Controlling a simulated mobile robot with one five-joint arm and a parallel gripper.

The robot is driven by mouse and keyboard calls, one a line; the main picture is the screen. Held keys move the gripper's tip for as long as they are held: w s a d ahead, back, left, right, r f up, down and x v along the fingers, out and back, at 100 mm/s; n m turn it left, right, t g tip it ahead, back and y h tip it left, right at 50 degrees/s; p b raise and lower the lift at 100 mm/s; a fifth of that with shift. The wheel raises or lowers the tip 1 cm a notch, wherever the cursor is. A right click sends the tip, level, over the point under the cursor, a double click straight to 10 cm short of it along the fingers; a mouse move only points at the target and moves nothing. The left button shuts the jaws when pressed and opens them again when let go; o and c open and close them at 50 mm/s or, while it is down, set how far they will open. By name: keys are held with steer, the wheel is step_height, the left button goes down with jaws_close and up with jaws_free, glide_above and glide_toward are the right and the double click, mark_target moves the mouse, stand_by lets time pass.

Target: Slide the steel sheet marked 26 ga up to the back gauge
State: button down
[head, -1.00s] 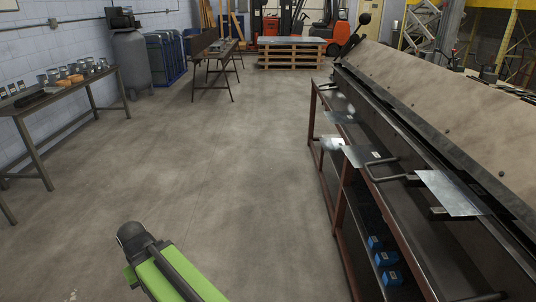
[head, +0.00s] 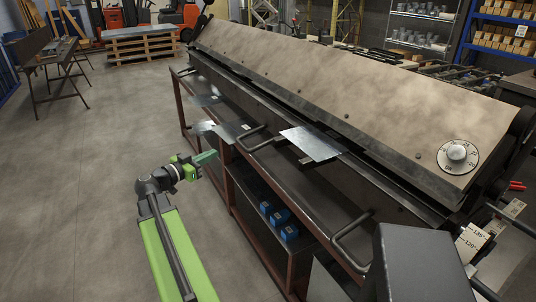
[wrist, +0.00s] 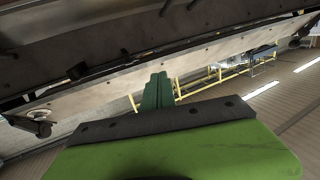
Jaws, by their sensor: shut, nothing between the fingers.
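Several thin steel sheets lie along the front of the long folding machine. The largest sheet (head: 312,143) lies flat, partly under the machine's front edge. A smaller sheet (head: 226,133) lies to its left, with another (head: 206,100) further back. Any gauge marking is too small to read, so I cannot tell which is 26 ga. My gripper (head: 208,157) is shut and empty, left of the machine's front rail and near the smaller sheet. Its green fingers also show in the wrist view (wrist: 158,90), with no sheet visible there. I cannot make out the back gauge.
The folding machine's tan upper beam (head: 330,80) fills the right side. Bent handles (head: 352,232) stick out along its front. Several blue blocks (head: 278,216) sit on the lower shelf. The floor (head: 90,180) on the left is clear. Pallets (head: 140,42) stand at the back.

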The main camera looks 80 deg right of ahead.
steer(key=s+d+m+g, duration=0.15)
steer(key=s+d, duration=0.25)
steer(key=s, duration=0.4)
steer(key=m+g+y, duration=0.2)
steer(key=g+y, duration=0.2)
glide_toward(299, 145)
steer(key=shift+t+h, duration=0.25)
steer(key=shift+h, duration=0.05)
steer(key=shift+x, duration=2.85)
steer(key=shift+f, duration=0.1)
steer(key=shift+x, duration=2.2)
steer(key=v, duration=0.7)
